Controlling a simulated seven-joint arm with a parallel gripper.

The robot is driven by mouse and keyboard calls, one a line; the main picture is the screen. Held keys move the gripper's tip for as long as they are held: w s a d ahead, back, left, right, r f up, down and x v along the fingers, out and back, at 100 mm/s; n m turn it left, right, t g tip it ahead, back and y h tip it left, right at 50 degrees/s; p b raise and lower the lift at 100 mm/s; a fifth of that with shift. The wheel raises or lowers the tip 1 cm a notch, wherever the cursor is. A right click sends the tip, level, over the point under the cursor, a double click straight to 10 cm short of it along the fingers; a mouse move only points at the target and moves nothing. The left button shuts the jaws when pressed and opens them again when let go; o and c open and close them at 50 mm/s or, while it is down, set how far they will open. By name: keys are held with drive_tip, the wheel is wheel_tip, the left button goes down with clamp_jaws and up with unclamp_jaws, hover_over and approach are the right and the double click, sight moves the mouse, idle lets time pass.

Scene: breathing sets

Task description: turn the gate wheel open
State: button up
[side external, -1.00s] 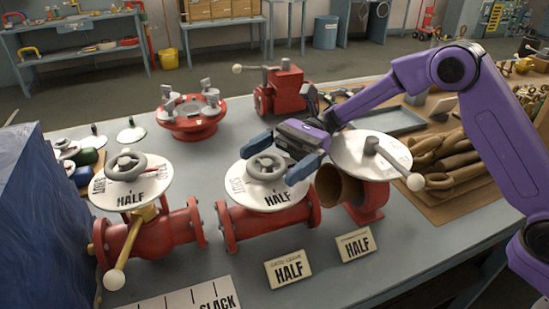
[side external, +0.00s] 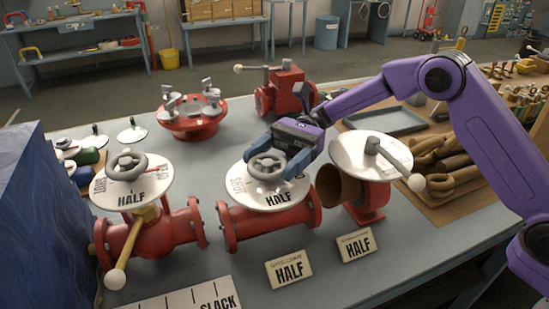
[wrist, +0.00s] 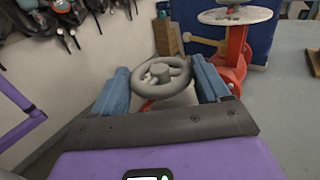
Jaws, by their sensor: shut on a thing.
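The gate wheel (side external: 266,165) is a grey handwheel on top of the middle red valve (side external: 270,222), above a white round dial (side external: 245,197) marked HALF. My gripper (side external: 283,163) is at the wheel, with its blue fingers on either side of the rim, shut on it. In the wrist view the wheel (wrist: 161,76) lies between the two blue fingertips of my gripper (wrist: 160,82). The far finger is partly hidden behind the wheel and the gripper body in the side view.
A similar valve with a grey wheel (side external: 127,166) stands at left. A valve with a lever (side external: 393,164) stands close at right. A red flange (side external: 192,116) and another red valve (side external: 286,92) are behind. HALF cards (side external: 289,269) lie in front.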

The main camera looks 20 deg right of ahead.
drive_tip(key=o, duration=1)
drive_tip(key=shift+o, duration=0.2)
drive_tip(key=shift+d, duration=0.1)
drive_tip(key=v, duration=1.7)
drive_tip(key=shift+w+d+r, duration=0.1)
drive_tip(key=shift+d, duration=0.05)
